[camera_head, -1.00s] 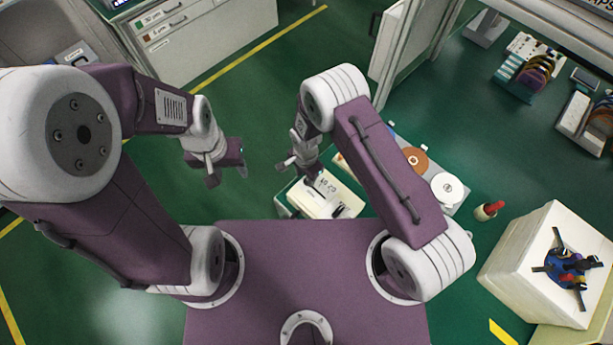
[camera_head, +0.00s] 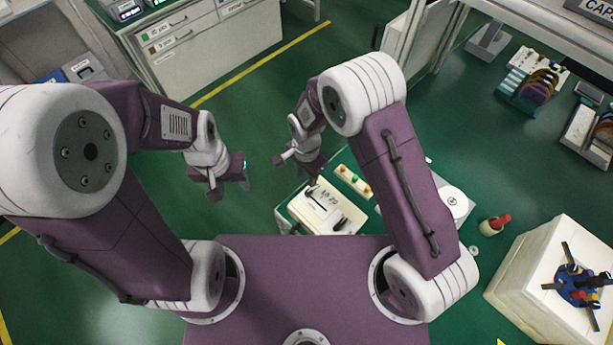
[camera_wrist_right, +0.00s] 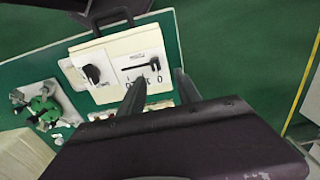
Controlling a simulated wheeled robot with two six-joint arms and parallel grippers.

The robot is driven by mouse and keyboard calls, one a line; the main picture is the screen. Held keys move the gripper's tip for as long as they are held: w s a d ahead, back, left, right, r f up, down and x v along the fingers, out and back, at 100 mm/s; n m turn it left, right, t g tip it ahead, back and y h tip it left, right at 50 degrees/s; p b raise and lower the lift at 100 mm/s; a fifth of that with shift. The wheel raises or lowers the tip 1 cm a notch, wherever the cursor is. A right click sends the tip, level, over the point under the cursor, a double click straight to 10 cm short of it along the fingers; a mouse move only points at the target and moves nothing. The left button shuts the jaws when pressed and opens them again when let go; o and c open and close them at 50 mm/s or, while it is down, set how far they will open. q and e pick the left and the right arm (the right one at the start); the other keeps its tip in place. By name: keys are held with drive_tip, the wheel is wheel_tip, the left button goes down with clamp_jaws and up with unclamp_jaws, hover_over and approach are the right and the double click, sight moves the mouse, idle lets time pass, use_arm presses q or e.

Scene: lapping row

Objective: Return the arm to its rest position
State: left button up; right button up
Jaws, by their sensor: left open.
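My right arm reaches forward from the purple base, its upper link upright. Its gripper (camera_head: 297,170) hangs above the far left corner of a white control box (camera_head: 328,208) in the head view. In the right wrist view, my right gripper (camera_wrist_right: 160,85) has two dark fingers apart with nothing held between them. The control box (camera_wrist_right: 112,48) with a black knob and lever lies beyond those fingertips. My left gripper (camera_head: 232,186) is open and empty over the green floor, to the left of the right one.
A small panel with coloured buttons (camera_head: 353,182) lies beside the control box. A white disc (camera_head: 452,202) and red-topped bottle (camera_head: 495,224) are at right. A white block (camera_head: 545,265) carries a blue fixture (camera_head: 578,287). Drawers (camera_head: 210,45) stand behind; green floor (camera_head: 300,75) is clear.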

idle(0.3)
drive_tip(key=w+d+r+m+t+b, duration=0.2)
drive_tip(key=w+d+r+m+b, duration=0.15)
drive_tip(key=d+r, duration=0.65)
drive_tip(key=s+d+f+n+b, duration=0.1)
drive_tip(key=s+d+n, duration=0.7)
drive_tip(key=s+n, duration=0.4)
drive_tip(key=shift+s+f+g, duration=0.3)
drive_tip(key=shift+s+g, duration=0.1)
drive_tip(key=shift+s, duration=0.2)
drive_tip(key=shift+s, duration=0.15)
